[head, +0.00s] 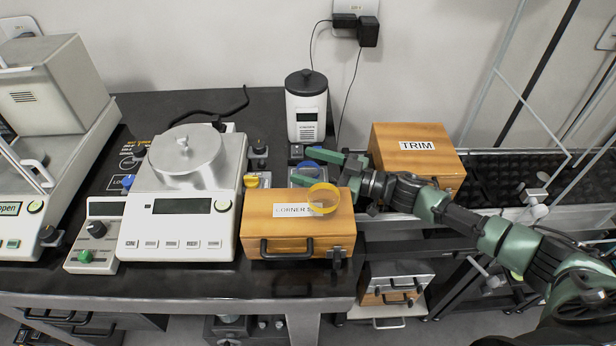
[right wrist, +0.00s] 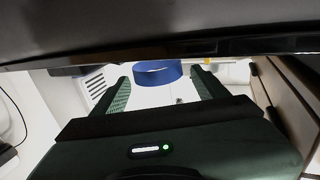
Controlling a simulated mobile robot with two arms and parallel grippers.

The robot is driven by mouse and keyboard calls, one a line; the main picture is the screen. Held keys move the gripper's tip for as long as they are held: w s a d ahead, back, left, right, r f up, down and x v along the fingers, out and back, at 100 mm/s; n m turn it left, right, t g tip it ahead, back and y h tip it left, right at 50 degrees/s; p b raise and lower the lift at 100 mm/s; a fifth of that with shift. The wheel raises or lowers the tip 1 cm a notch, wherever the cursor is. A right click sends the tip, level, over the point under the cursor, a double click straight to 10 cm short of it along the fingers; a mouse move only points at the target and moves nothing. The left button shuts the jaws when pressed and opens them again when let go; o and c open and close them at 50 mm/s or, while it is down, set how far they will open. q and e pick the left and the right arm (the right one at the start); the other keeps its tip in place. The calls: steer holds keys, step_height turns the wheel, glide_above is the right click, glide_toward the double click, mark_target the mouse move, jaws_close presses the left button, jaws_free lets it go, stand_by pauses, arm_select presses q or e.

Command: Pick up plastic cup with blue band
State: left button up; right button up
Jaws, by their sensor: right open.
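The plastic cup with the blue band (head: 309,169) stands behind the wooden box, partly hidden by my right gripper. My right gripper (head: 302,167) reaches in from the right with its jaws open, one finger on each side of the cup. In the right wrist view the blue band (right wrist: 157,73) shows between the two open fingertips (right wrist: 160,82), with a gap on each side. A clear cup with a yellow band (head: 323,199) shows in front of my gripper, over the wooden box. My left gripper is not in view.
The wooden box labelled CORNER (head: 285,240) stands close in front of my gripper. A white balance (head: 185,225) is to the left. A wooden TRIM box (head: 418,165) stands near my right arm. A white canister (head: 306,112) stands behind.

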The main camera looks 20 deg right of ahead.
mark_target(299, 164)
steer(key=x, duration=0.2)
steer(key=shift+w+a, duration=0.25)
steer(key=shift+w+a+b, duration=0.25)
steer(key=shift+a+b, duration=0.05)
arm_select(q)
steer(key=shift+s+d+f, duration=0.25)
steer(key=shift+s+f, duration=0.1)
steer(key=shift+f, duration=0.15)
